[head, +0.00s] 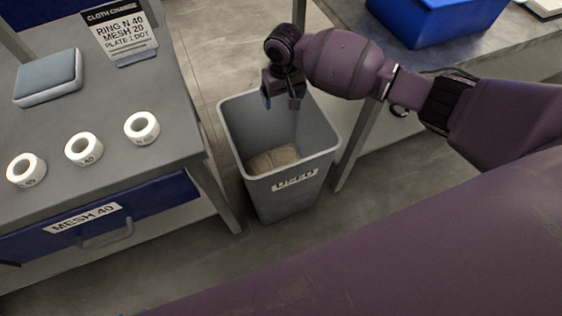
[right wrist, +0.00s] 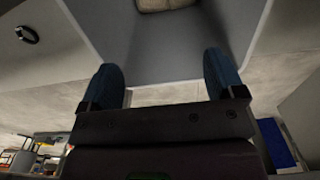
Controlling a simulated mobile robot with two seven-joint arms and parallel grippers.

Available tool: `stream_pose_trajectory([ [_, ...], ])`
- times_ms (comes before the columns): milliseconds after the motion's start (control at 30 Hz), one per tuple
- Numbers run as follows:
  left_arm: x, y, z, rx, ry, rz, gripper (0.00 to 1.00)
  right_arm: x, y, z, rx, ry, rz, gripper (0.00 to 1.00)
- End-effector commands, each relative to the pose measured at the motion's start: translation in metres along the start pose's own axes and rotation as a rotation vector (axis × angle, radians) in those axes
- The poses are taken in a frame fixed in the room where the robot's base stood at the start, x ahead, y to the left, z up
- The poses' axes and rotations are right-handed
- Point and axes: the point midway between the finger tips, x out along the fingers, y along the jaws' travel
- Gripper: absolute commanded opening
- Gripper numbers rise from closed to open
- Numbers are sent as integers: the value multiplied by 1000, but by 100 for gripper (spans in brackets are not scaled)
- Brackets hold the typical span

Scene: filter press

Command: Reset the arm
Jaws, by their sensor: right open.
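My right arm (head: 345,65) reaches in from the right in the head view. Its gripper (head: 282,100) is over the grey bin (head: 240,120) labelled USED, at the bin's rear rim. In the right wrist view the two blue fingertips (right wrist: 165,80) are wide apart with nothing between them. The bin's inner wall (right wrist: 165,45) shows beyond them. A beige folded cloth (head: 272,160) lies at the bottom of the bin, and its edge shows in the right wrist view (right wrist: 165,4). My left gripper is out of view.
A grey table (head: 110,160) on the left bears three white rings (head: 84,149), a grey-blue pad (head: 48,78) and a sign (head: 120,30). Its blue drawer (head: 150,205) is labelled MESH 40. A bench (head: 480,55) with a blue box (head: 425,18) stands at the upper right.

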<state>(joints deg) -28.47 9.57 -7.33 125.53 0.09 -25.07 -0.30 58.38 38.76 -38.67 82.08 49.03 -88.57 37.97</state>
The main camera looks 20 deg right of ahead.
Motion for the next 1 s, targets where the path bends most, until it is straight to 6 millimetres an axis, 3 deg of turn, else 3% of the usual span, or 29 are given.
stream_pose_trajectory([
  [133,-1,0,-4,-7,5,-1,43,-10,0,0,0,1,-1,88],
  [733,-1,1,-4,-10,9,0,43,-8,-1,3,-4,2,-5,88],
  [867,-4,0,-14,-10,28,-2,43,1,-7,17,-25,28,-38,88],
  [1000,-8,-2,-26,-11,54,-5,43,15,-20,44,-64,93,-105,88],
])
